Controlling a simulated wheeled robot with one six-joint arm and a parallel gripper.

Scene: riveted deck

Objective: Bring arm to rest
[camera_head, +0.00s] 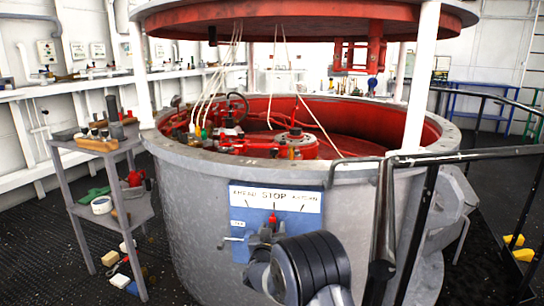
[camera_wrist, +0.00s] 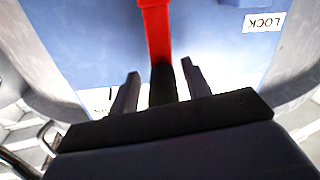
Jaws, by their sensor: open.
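A blue control panel (camera_head: 245,216) is on the side of the big grey drum, with a white plate (camera_head: 276,197) reading AHEAD, STOP and ASTERN. A red lever (camera_head: 272,219) stands in front of the panel, under the STOP mark. In the wrist view the red lever (camera_wrist: 157,30) comes down from the top edge and ends in a black part between my fingers. My gripper (camera_wrist: 158,72) is open, one finger on each side of that part, with gaps visible. A LOCK label (camera_wrist: 264,22) appears upside down at right. My arm hides the panel's lower right in the head view.
The grey drum (camera_head: 195,200) has red machinery inside and a raised red lid (camera_head: 310,18) above. A grey shelf stand (camera_head: 125,215) with tools is at left. A dark handrail (camera_head: 428,205) runs at right. Small blocks lie on the dark floor at left.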

